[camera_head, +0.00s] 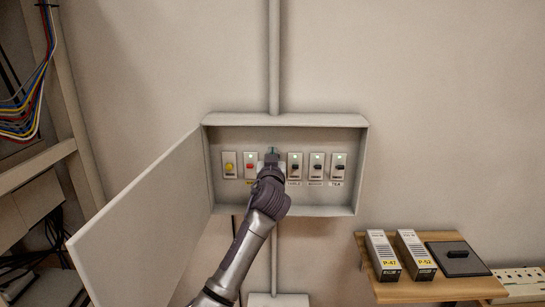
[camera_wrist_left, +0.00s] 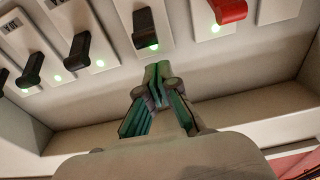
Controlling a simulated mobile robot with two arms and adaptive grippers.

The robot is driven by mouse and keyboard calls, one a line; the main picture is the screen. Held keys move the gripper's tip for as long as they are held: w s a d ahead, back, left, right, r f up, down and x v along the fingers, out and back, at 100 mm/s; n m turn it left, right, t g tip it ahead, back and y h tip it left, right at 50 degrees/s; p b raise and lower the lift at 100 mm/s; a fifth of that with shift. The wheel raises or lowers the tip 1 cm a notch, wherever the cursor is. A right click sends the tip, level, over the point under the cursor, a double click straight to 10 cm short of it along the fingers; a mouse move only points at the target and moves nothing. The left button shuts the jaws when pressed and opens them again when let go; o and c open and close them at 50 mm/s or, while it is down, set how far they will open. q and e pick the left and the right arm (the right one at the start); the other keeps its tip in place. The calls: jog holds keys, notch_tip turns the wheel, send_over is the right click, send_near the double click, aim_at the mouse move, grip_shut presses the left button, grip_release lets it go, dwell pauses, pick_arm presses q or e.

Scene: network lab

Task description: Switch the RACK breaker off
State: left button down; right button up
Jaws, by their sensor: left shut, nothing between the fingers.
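A row of breakers sits in an open grey wall box (camera_head: 285,119). From the left in the head view, they have a yellow lever (camera_head: 229,167), a red lever (camera_head: 250,166), one mostly hidden by my gripper, then several black levers. My left gripper (camera_head: 271,157) is shut and empty in front of the third breaker, whose label is covered; I cannot read RACK anywhere. In the left wrist view the shut fingertips (camera_wrist_left: 158,72) point at that black-lever breaker (camera_wrist_left: 145,27), with a lit green lamp at its lever. Contact is not visible there. My right gripper is not in view.
The box door (camera_head: 145,225) hangs open to the left, beside my left arm. A wooden shelf (camera_head: 400,290) at lower right holds two labelled modules (camera_head: 382,256) and a black plate (camera_head: 457,262). A cable rack stands far left.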

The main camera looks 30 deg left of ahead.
pick_arm(q)
jog(key=shift+s+d+f, duration=0.1)
jog(key=shift+s+f, duration=0.1)
jog(key=shift+f, duration=0.35)
jog(key=shift+s+d+f, duration=0.1)
jog(key=shift+s+f, duration=0.1)
jog(key=shift+f, duration=0.35)
jog(key=f+t+b, duration=0.1)
jog(key=b, duration=0.6)
jog(key=t+y+b, duration=0.1)
jog(key=b, duration=0.6)
jog(key=f+t+y+b, duration=0.1)
jog(key=t+b, duration=0.1)
jog(key=b, duration=0.5)
jog(key=shift+s+d+f, duration=0.25)
jog(key=shift+s+f, duration=0.05)
jog(key=shift+s, duration=0.1)
